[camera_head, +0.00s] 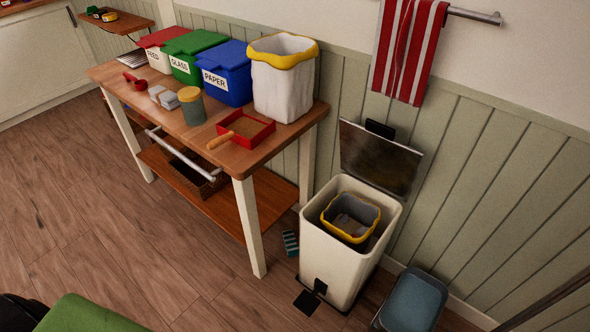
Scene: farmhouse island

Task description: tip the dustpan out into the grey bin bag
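The red dustpan (250,128) with a wooden handle lies on the wooden table near its front right edge; its inside looks brown, and I cannot tell what fills it. A grey bag with a yellow rim (351,216) sits inside the open cream pedal bin (338,258) on the floor, right of the table. Its inside is grey, with something indistinct at the bottom. A second, pale bag or liner with a yellow rim (284,82) stands on the table behind the dustpan. Neither of my grippers is in view.
Feed (158,58), glass (187,68) and paper (230,88) bins line the table's back. A jar (192,110) stands left of the dustpan. The pedal bin's lid (379,160) is raised against the wall. A blue-grey object (411,301) stands right of the bin.

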